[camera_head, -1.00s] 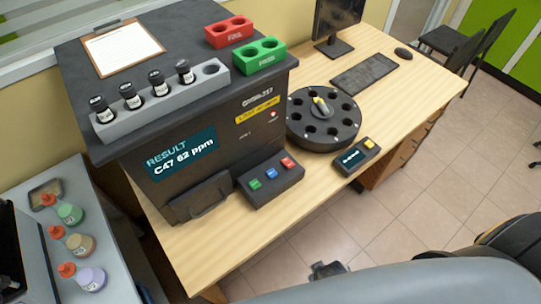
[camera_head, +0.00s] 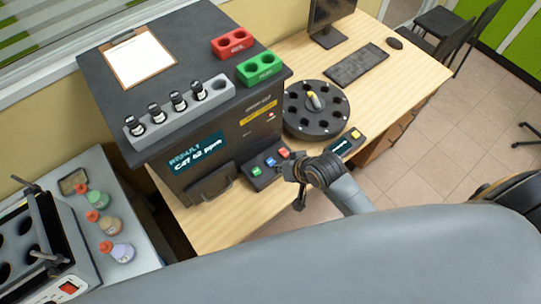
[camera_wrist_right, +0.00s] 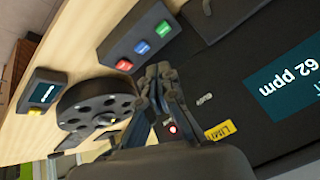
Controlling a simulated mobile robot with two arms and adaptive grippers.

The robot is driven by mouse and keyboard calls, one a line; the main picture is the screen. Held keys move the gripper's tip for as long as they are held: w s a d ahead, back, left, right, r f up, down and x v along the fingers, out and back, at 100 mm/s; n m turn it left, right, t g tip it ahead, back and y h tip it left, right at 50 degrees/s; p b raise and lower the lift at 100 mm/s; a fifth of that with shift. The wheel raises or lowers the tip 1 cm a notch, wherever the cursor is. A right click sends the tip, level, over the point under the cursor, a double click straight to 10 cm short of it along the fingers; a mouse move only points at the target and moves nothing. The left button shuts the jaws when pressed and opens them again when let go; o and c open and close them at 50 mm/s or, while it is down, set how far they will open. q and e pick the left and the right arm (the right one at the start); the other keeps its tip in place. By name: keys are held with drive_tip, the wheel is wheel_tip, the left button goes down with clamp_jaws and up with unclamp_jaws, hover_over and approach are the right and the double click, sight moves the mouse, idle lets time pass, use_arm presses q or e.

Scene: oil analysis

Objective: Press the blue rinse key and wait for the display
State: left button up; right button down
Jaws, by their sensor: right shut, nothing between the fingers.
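The key box (camera_head: 262,182) stands on the table in front of the dark analyser (camera_head: 180,185). It carries a green key (camera_head: 257,171), the blue key (camera_head: 270,162) and a red key (camera_head: 284,153). The wrist view shows the blue key (camera_wrist_right: 142,47) uncovered between red (camera_wrist_right: 124,64) and green (camera_wrist_right: 163,28). My right gripper (camera_head: 283,168) is shut and empty, close to the box's right end; in the wrist view its fingertips (camera_wrist_right: 163,70) appear beside the box. Contact with a key does not show. The analyser's display (camera_head: 197,152) reads RESULT C47 62 ppm. My left gripper is out of view.
A black carousel (camera_head: 318,128) and a small control box (camera_head: 347,143) with a yellow key stand right of the key box. A grey rack (camera_head: 150,133) of dark vials sits on the analyser. Bottles and a bath stand on the left bench (camera_head: 135,215).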

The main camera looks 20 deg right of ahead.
drive_tip(key=w+f+m+t+y, duration=0.1)
drive_tip(key=w+f+m, duration=0.1)
drive_tip(key=w, duration=0.7)
drive_tip(key=shift+w+d+m+t, duration=0.3)
drive_tip(key=shift+w+m+t, duration=0.1)
drive_tip(key=shift+m, duration=0.2)
drive_tip(key=shift+f, duration=0.25)
drive_tip(key=b, duration=0.7)
hover_over(272, 163)
wheel_tip(272, 163, down, 8)
drive_tip(key=shift+r, duration=0.15)
drive_tip(key=shift+f, duration=0.45)
drive_tip(key=shift+f, duration=0.4)
